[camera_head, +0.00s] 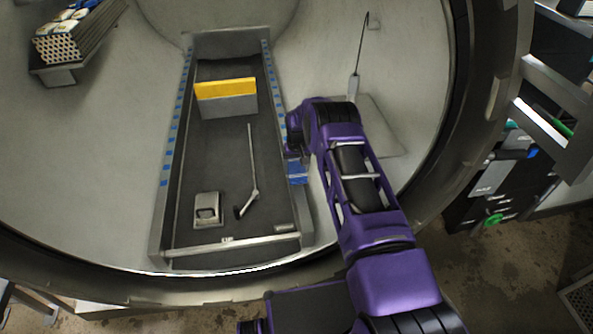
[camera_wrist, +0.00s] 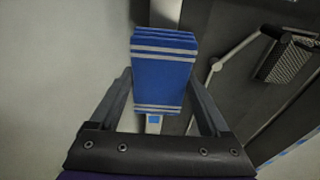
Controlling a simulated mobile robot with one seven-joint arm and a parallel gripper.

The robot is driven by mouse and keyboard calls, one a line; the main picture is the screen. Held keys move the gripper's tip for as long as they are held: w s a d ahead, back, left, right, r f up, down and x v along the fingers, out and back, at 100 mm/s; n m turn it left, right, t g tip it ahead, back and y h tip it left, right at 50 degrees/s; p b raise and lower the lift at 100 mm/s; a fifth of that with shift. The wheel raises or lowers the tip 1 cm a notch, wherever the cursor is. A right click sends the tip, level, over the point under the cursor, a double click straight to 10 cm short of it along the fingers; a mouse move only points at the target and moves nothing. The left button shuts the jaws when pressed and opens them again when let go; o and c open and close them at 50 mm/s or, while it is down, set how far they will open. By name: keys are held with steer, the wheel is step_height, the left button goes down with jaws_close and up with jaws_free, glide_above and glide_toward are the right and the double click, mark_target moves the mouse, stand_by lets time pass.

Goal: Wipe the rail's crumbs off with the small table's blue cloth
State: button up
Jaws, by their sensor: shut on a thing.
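My gripper (camera_wrist: 162,82) is shut on a folded blue cloth (camera_wrist: 163,62) with pale stripes, which sits between the two fingers in the wrist view. In the head view the cloth (camera_head: 297,171) shows as a blue patch beside the right rail (camera_head: 271,88), below my purple wrist. The rail (camera_wrist: 154,122) also shows in the wrist view, running beneath the cloth, with a blue mark on it. I cannot tell whether the cloth touches it. Blue marks line both long rails. I cannot make out crumbs. My arm hides part of the area right of the rail.
Between the rails, a dark bed (camera_head: 215,160) holds a grey block with a yellow top (camera_head: 226,90), a thin rod-like tool (camera_head: 251,170) and a small pale box (camera_head: 207,208). The curved chamber wall surrounds them. A thin upright probe (camera_head: 355,80) stands right of my arm.

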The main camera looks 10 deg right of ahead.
steer(key=shift+r, duration=0.85)
steer(key=shift+r+p, duration=0.4)
steer(key=shift+r, duration=1.15)
